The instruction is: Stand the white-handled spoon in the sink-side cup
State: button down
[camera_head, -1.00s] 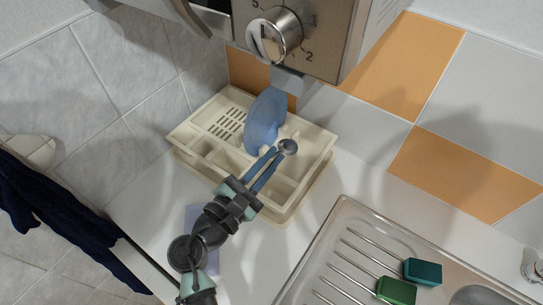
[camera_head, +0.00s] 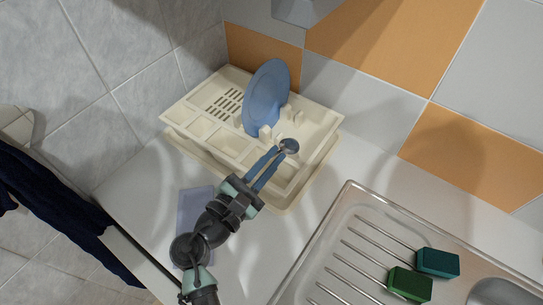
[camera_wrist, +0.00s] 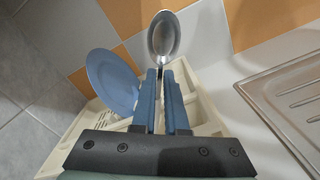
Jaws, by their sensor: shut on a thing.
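My gripper (camera_head: 275,158) is shut on a spoon, gripping it below its bowl. The spoon's shiny metal bowl (camera_head: 289,146) sticks out past the blue fingertips; it also shows in the wrist view (camera_wrist: 164,36). The handle is mostly hidden between the fingers, so its colour cannot be told. The gripper is in front of the cream dish rack (camera_head: 318,112), over its right front part in the head view. The rack has open cup compartments (camera_head: 226,141) along its front. The compartment nearest the sink is partly covered by the gripper.
A blue plate (camera_head: 266,97) stands upright in the rack. The metal sink drainer (camera_head: 345,215) lies to the right, with a teal sponge (camera_head: 438,263) and a green sponge (camera_head: 409,284). A tiled wall is behind. White counter lies between rack and sink.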

aim_at(271, 182)
jog(key=shift+f+b, duration=1.6)
jog(key=shift+f, duration=0.65)
jog(key=c, duration=0.9)
grip_release()
jog(key=shift+o, duration=0.2)
jog(key=b+v, duration=0.2)
jog(key=v, duration=1.1)
